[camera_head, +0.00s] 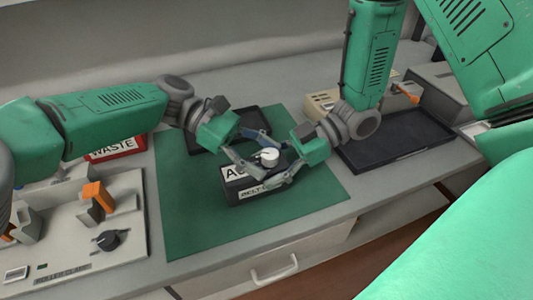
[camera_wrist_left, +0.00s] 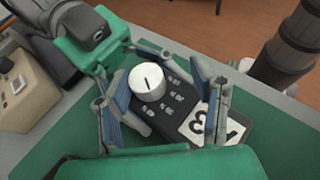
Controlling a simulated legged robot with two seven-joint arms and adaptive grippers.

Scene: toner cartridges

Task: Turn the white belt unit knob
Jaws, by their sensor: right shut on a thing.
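The black belt unit (camera_head: 243,188) lies on the green mat, with white labels and a white knob (camera_head: 268,157) on top. In the left wrist view the knob (camera_wrist_left: 147,82) stands upright with a dark line mark on its face. Parts of the fingertips overlap and are hidden.
A grey machine panel (camera_head: 75,235) with orange levers and a black knob stands at the left. A red WASTE box (camera_head: 115,150) is behind it. A black tray (camera_head: 395,140) lies at the right. The mat (camera_head: 200,225) is clear in front.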

